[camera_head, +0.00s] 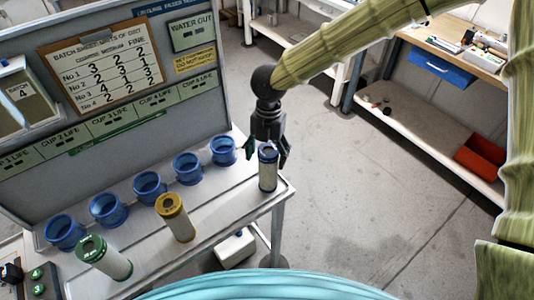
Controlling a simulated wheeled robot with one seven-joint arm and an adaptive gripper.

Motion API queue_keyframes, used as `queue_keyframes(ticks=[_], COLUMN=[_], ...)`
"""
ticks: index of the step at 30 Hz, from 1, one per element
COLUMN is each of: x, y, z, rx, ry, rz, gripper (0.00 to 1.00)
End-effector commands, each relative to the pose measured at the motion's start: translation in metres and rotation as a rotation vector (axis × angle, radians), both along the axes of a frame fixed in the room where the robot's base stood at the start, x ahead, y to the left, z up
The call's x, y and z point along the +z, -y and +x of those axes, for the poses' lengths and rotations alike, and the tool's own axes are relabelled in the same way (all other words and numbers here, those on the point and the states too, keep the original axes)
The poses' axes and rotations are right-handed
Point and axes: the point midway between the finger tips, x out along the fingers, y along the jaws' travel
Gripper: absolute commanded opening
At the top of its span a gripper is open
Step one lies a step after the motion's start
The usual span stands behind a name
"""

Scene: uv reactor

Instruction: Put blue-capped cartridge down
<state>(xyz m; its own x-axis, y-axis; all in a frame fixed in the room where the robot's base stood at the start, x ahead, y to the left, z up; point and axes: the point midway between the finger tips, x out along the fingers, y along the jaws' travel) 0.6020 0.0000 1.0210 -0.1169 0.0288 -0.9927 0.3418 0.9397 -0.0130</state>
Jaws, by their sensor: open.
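The blue-capped cartridge (268,170) stands upright near the right end of the bench top (220,212). It is a pale cylinder with a dark blue top. My gripper (267,150) is right above and around its upper end, fingers pointing down and spread, one on each side of it. The fingers look open, and whether either touches the cartridge is hard to tell. A yellow-capped cartridge (177,220) and a green-capped cartridge (105,258) stand farther left on the same bench.
Several blue cups (188,169) line the back of the bench below a panel with a batch sheet (103,64). The bench's right edge is close beside the blue-capped cartridge, with open floor beyond. A shelf with a red bin (482,158) stands at the far right.

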Motion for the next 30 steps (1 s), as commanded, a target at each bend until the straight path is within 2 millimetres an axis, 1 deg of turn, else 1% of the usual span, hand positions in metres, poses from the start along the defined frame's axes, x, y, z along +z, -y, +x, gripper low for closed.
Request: queue_keyframes(ticks=[4, 7, 11, 18, 21, 25, 30], x=[0.006, 0.018, 0.040, 0.084, 0.098, 0.112, 0.121], y=[0.000, 0.000, 0.001, 0.002, 0.003, 0.003, 0.003], z=[0.001, 0.003, 0.006, 0.011, 0.013, 0.014, 0.014], rx=[-0.001, -0.002, -0.001, -0.002, -0.001, -0.001, 0.000], ry=[0.001, 0.003, 0.003, 0.003, 0.003, 0.001, 0.000], rz=[0.000, 0.002, 0.001, 0.002, 0.002, 0.002, 0.000], gripper=[0.75, 0.75, 0.75, 0.75, 0.75, 0.75, 0.75])
